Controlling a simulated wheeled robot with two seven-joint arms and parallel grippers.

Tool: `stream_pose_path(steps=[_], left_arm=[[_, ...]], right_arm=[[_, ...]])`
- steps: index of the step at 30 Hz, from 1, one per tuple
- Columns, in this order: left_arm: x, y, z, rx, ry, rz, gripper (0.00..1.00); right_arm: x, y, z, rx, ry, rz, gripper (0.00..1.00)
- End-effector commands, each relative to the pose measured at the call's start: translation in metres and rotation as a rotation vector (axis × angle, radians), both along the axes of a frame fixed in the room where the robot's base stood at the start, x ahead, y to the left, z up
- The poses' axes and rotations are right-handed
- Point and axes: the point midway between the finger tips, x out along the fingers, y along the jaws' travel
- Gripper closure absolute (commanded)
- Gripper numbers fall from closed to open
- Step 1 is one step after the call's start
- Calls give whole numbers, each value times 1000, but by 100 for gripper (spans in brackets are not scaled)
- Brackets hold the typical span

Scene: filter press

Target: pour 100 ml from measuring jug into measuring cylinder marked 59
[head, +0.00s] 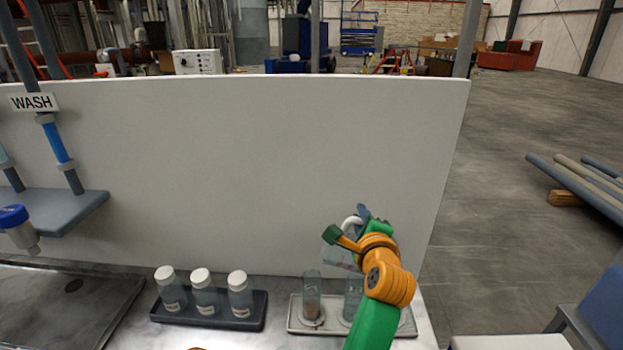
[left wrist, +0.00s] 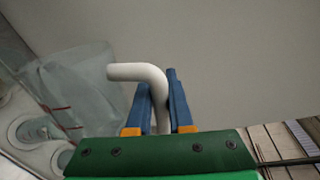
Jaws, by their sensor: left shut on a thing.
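My left gripper (head: 352,224) is shut on the white handle (left wrist: 140,73) of the clear measuring jug (left wrist: 75,88). The jug also shows in the head view (head: 338,256), partly behind my gripper, and looks tilted. It has red marks on its wall; its liquid level cannot be made out. The jug is above a pale tray (head: 300,325) with clear cylinders. One cylinder (head: 311,292) stands at the tray's left, another (head: 353,290) below the jug, partly hidden by my arm. I cannot read which is marked 59. My right gripper is not in view.
A dark rack (head: 255,322) holds several white-capped bottles (head: 203,290) left of the tray. A white panel (head: 250,170) stands close behind. A wash stand (head: 60,205) and a sink (head: 60,300) are at the left. The bench ends just right of the tray.

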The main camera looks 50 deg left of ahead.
Motion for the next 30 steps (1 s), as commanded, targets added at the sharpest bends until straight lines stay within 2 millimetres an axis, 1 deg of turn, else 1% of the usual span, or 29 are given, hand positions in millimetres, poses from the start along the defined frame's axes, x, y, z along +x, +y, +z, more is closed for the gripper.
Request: stream_pose_path(steps=[3, 20, 30], left_arm=[[-1, 1, 1, -8, -12, -1, 100], [-10, 8, -9, -49, -62, 0, 100], [-11, 8, -10, -56, -72, 0, 100]], right_arm=[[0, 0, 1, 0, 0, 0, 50], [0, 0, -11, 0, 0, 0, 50], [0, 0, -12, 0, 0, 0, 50]])
